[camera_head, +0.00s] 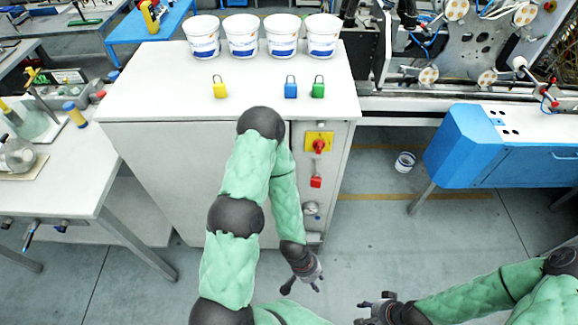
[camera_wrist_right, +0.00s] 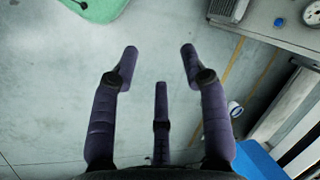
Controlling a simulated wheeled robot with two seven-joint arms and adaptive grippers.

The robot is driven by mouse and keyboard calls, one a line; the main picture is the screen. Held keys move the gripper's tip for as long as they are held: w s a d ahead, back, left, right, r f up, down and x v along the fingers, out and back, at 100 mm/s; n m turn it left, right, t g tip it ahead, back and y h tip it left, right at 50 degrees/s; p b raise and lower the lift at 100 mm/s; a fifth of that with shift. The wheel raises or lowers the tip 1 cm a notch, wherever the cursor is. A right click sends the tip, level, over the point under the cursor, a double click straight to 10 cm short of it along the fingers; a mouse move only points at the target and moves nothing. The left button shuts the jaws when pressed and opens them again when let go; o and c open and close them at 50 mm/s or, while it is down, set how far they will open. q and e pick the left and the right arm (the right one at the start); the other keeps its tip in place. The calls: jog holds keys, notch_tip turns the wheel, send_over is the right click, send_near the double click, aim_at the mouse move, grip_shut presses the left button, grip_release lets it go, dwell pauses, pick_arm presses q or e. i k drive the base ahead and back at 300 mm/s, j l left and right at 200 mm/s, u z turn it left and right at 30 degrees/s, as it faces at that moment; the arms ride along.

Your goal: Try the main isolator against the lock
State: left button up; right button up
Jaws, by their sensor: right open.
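The main isolator (camera_head: 319,142) is a red rotary handle on a yellow plate, on the front of the white cabinet. A red padlock (camera_head: 316,182) hangs just below it; whether its shackle passes through the handle is too small to tell. My left gripper (camera_head: 302,289) is below the cabinet front, apart from the isolator, with its fingers spread and nothing between them. My right gripper (camera_head: 364,306) is lower right of it, open and empty; its spread fingers also show in the right wrist view (camera_wrist_right: 160,62) over bare floor.
Yellow (camera_head: 220,90), blue (camera_head: 291,90) and green (camera_head: 318,90) padlocks stand on the cabinet top (camera_head: 170,95), before several white buckets (camera_head: 243,38). A gauge (camera_head: 311,208) sits low on the cabinet front. A blue machine (camera_head: 490,150) stands right; floor between is mostly clear.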

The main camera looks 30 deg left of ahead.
aim_at(319, 146)
jog(key=l+u, duration=0.15)
jog(key=u, duration=0.25)
jog(key=l+u, duration=0.15)
jog(key=u, duration=0.2)
jog(key=k+l+u, duration=0.1)
jog(key=u, duration=0.3)
jog(key=l+u, duration=0.15)
jog(key=u, duration=0.25)
jog(key=k+j, duration=0.05)
